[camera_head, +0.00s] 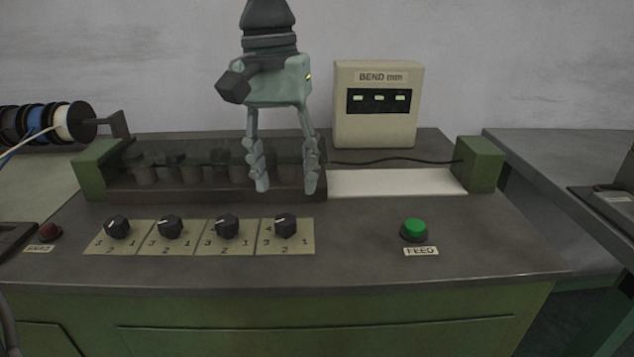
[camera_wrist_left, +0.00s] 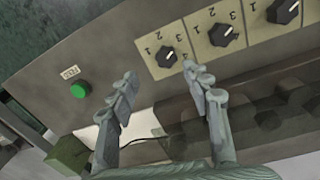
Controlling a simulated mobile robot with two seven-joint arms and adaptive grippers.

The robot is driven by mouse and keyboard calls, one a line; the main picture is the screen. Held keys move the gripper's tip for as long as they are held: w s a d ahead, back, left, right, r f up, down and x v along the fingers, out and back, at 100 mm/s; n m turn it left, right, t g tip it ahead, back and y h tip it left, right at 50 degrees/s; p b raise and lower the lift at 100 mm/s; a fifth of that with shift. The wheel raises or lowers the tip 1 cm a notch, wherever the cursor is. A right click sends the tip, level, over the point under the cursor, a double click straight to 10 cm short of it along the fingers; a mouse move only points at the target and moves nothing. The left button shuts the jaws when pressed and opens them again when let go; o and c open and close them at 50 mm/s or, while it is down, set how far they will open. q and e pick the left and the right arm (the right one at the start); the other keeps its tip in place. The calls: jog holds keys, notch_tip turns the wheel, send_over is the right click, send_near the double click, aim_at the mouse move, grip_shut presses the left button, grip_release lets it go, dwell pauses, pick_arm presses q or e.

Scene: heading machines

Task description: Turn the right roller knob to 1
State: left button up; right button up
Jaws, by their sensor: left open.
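The right roller knob (camera_head: 286,225) is the black rightmost knob of the row on the front panel. Its pale plate carries numbers, with 1 at its lower right; its exact pointer setting is too small to read surely. The knob also shows in the left wrist view (camera_wrist_left: 166,58), where the panel appears upside down. My left gripper (camera_head: 286,188) is open and empty, fingers pointing down. In the head view its fingertips appear just behind and above the knob, apart from it. In the left wrist view the fingertips (camera_wrist_left: 161,76) appear on either side just below the knob.
Three similar knobs (camera_head: 227,226) stand to the left. A green FEED button (camera_head: 414,229) sits to the right, a red button (camera_head: 48,231) far left. Behind the knobs is a dark roller trough (camera_head: 210,190). The BEND mm display (camera_head: 376,103) stands at the back.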

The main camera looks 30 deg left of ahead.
aim_at(285, 218)
pick_arm(q)
jog(key=shift+w+a+r+m+y, duration=0.2)
jog(key=shift+m+y, duration=0.1)
jog(key=shift+y, duration=0.1)
jog(key=shift+f, duration=0.25)
jog(key=f, duration=0.6)
jog(key=shift+s, duration=0.25)
jog(key=shift+w+f, duration=0.1)
jog(key=shift+f, duration=0.4)
pick_arm(e)
jog(key=shift+s+a+f, duration=0.1)
jog(key=shift+s+f, duration=0.2)
jog(key=shift+f, duration=0.25)
pick_arm(q)
jog(key=shift+c, duration=0.4)
grip_shut()
